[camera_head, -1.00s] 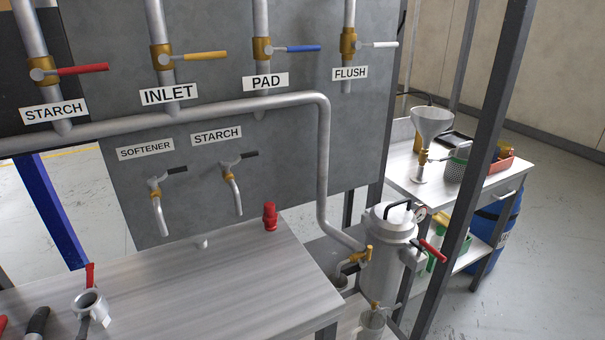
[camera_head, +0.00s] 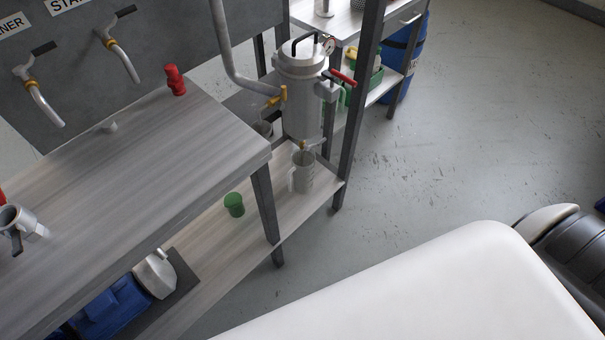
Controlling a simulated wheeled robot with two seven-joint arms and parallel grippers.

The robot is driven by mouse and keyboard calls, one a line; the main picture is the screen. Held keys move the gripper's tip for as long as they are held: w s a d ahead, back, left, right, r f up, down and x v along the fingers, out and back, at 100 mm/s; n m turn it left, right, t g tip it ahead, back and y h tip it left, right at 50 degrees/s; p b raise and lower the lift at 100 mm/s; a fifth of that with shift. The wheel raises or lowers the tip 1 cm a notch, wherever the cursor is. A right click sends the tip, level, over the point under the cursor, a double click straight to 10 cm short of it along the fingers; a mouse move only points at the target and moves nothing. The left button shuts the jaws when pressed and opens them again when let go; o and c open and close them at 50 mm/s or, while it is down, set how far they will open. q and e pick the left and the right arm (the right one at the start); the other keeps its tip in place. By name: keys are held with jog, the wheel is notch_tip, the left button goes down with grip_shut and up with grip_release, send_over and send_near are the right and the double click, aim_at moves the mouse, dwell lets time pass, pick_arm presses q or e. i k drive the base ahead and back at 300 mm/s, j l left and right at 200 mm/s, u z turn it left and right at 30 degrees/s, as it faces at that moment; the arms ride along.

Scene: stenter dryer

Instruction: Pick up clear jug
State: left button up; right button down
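A clear jug (camera_head: 302,174) with a handle on its left side stands upright on the lower shelf (camera_head: 258,235). A white arm part of mine fills the lower right of the view, with a dark joint at the right edge. Neither of my grippers is in view.
A green cup (camera_head: 233,204) stands on the lower shelf left of the jug. A table leg (camera_head: 266,213) and a dark upright post (camera_head: 357,110) flank the jug. A blue pump (camera_head: 112,303) sits under the bench top (camera_head: 150,160). Open floor (camera_head: 460,130) lies to the right.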

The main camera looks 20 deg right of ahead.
aim_at(302, 163)
jog(key=i+l+z, duration=0.1)
jog(key=l, duration=0.35)
jog(key=i+l+z, duration=0.1)
jog(key=l, duration=0.35)
jog(key=i+l+z, duration=0.1)
jog(key=l, duration=0.3)
jog(key=i+l+z, duration=0.1)
jog(key=l, duration=0.35)
jog(key=i+l+z, duration=0.1)
jog(key=i+l, duration=0.15)
jog(key=l, duration=0.15)
jog(key=i+l+z, duration=0.1)
jog(key=l, duration=0.3)
jog(key=i+l+z, duration=0.1)
jog(key=i+l, duration=0.15)
jog(key=i+l+z, duration=0.1)
jog(key=l, duration=0.4)
jog(key=i+u, duration=0.1)
jog(key=u, duration=2)
jog(key=i+j+z, duration=0.1)
jog(key=z, duration=0.15)
jog(key=i+j+z, duration=0.15)
jog(key=z, duration=0.15)
